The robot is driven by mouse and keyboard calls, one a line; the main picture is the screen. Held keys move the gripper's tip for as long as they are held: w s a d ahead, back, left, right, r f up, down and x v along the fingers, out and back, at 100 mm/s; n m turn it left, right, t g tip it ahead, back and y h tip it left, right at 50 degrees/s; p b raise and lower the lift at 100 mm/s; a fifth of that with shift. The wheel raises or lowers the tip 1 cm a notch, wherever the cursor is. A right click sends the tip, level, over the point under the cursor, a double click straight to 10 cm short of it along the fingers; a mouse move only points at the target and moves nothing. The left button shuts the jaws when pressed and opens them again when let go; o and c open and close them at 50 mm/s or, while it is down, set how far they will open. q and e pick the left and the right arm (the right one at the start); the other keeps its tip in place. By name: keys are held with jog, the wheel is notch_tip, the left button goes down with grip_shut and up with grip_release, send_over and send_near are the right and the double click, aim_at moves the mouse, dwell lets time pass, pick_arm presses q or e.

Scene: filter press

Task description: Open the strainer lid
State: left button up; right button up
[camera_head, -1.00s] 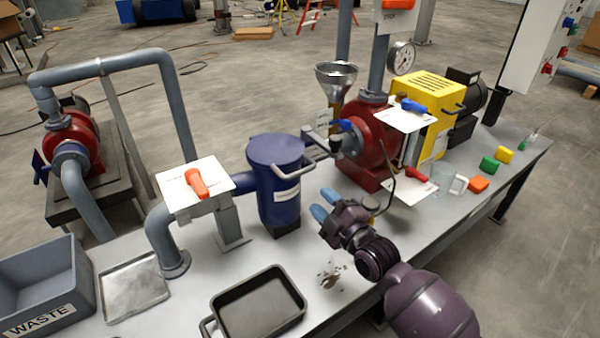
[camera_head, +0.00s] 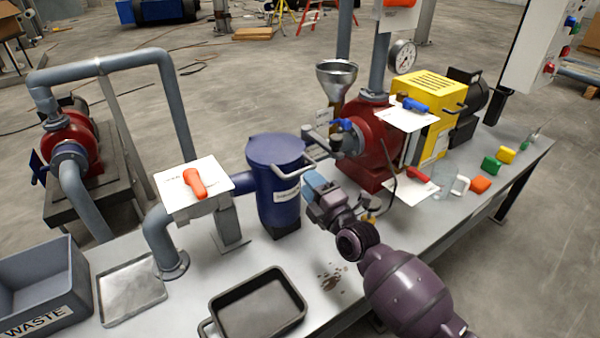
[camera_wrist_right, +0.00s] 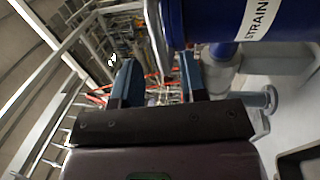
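The strainer (camera_head: 279,197) is a dark blue canister standing upright on the bench, with its round blue lid (camera_head: 274,150) on top. A grey bar handle (camera_head: 296,171) sticks out from the lid's front right. My right gripper (camera_head: 314,182) is just right of the strainer, near the handle's outer end. I cannot tell whether the gripper touches the handle. My left gripper is not in view.
A black tray (camera_head: 258,305) and a dark spill (camera_head: 332,279) lie in front of the strainer. An orange-handled valve (camera_head: 195,183) stands to its left. A red pump (camera_head: 370,150) and funnel (camera_head: 337,76) stand behind my right gripper. A grey waste bin (camera_head: 40,285) is far left.

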aim_at(300, 172)
jog(key=shift+b+x, duration=0.35)
jog(key=shift+x, duration=2.05)
grip_shut()
